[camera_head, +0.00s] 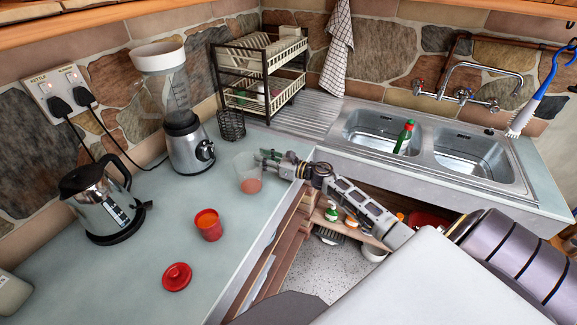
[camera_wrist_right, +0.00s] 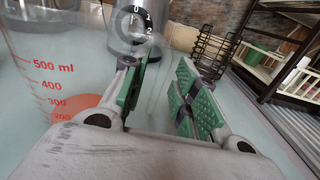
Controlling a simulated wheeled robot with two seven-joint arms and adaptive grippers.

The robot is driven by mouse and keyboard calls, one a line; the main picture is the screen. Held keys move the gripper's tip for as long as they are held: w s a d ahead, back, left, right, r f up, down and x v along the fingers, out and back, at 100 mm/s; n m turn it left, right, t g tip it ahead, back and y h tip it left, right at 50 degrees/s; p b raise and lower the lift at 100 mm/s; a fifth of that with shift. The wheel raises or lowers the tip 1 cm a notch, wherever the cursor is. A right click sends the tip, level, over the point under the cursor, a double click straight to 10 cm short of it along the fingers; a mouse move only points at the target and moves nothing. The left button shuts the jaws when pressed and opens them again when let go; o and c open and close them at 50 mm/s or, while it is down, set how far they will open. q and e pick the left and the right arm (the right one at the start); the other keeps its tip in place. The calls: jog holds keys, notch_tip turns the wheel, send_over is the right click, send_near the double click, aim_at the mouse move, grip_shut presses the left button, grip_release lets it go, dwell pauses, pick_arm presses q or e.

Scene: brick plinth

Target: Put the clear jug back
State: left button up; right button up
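The clear jug (camera_head: 248,176) stands on the worktop in front of the blender, with something orange-red low inside it. In the right wrist view, its clear wall with a red millilitre scale (camera_wrist_right: 52,82) fills the left side. My right gripper (camera_head: 270,157) is at the jug's right side, close to its upper part. In the wrist view its green-padded fingers (camera_wrist_right: 157,92) are apart, with a gap between them. A faint clear edge shows near the gap; I cannot tell whether it is the jug's handle. My left gripper is not in view.
A blender (camera_head: 187,145) stands behind the jug, and a kettle (camera_head: 100,203) stands left. A red cup (camera_head: 208,225) and red lid (camera_head: 177,277) lie nearer. A dish rack (camera_head: 262,72) and wire holder (camera_head: 231,125) stand behind. The sink (camera_head: 383,130) is right.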

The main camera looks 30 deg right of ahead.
jog(key=shift+b+v, duration=0.6)
jog(key=shift+v, duration=4)
jog(key=shift+s+d, duration=0.4)
jog(key=shift+s, duration=0.2)
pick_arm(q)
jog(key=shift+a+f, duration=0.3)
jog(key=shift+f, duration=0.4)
pick_arm(e)
jog(key=shift+s+d, duration=0.1)
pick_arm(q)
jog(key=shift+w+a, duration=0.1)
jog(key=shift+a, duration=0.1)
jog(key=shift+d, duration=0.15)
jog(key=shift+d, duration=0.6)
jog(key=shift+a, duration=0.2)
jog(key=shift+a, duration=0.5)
